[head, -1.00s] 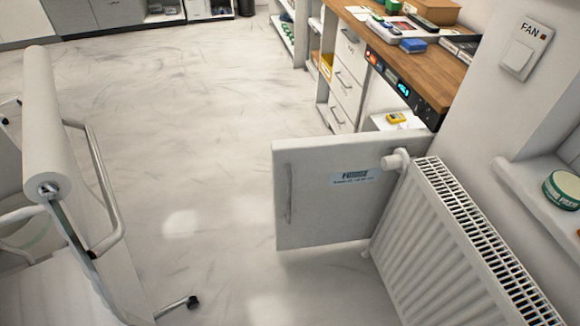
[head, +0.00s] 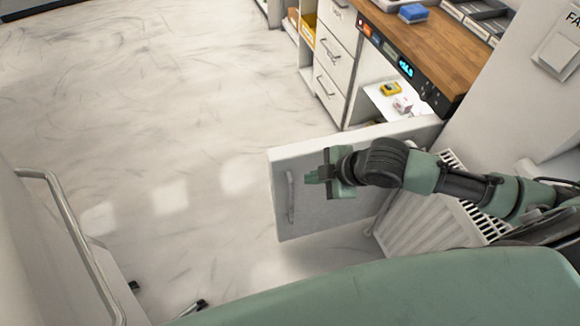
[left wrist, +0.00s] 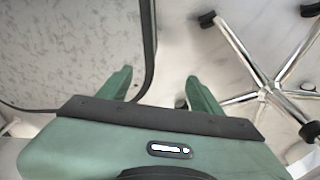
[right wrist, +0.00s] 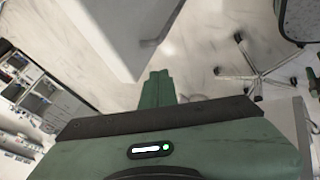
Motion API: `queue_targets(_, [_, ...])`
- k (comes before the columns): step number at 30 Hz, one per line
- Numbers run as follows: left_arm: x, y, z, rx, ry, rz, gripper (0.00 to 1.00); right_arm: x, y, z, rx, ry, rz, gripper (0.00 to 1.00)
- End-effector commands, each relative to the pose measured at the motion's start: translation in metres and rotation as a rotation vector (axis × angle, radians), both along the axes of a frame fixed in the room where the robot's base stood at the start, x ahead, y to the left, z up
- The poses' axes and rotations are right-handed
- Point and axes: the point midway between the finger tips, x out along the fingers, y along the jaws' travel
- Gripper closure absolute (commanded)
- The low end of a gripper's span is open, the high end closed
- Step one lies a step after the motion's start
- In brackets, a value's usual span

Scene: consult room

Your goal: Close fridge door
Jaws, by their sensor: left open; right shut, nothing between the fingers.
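The fridge door (head: 300,220) stands open in the head view, swung out from the under-counter fridge. The fridge interior (head: 375,98) shows a yellow item and a pale item. The door's outer face, with a vertical handle (head: 290,196), faces me. My right gripper (head: 308,180) is shut and empty in front of that face, near the handle; contact cannot be told. In the right wrist view the fingers (right wrist: 158,82) are together beside the pale door (right wrist: 110,35). My left gripper (left wrist: 158,75) is open and empty in the left wrist view. It is outside the head view.
A white radiator (head: 415,235) stands by the wall, close to the door's hinge side and under my right arm. A wooden counter (head: 440,50) runs above the fridge. Wheeled chair legs (left wrist: 265,88) show in the left wrist view. Floor left of the door is clear.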

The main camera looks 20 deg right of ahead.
Motion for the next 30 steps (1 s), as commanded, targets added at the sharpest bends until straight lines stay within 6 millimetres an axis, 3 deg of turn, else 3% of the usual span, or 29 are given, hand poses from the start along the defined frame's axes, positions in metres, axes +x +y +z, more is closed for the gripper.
queue_targets(13, [0.002, 0.004, 0.001, 0.005, -0.001, 0.003, 0.35, 0.046, 0.033, -0.072, 0.005, -0.002, -0.004, 1.0])
queue_targets(21, [0.003, 0.004, 0.007, 0.005, -0.005, 0.003, 0.35, 0.08, 0.03, -0.071, 0.002, -0.004, -0.004, 1.0])
queue_targets(30, [0.004, 0.004, 0.007, 0.004, -0.006, 0.002, 0.35, 0.086, 0.029, -0.072, 0.003, -0.003, -0.003, 1.0])
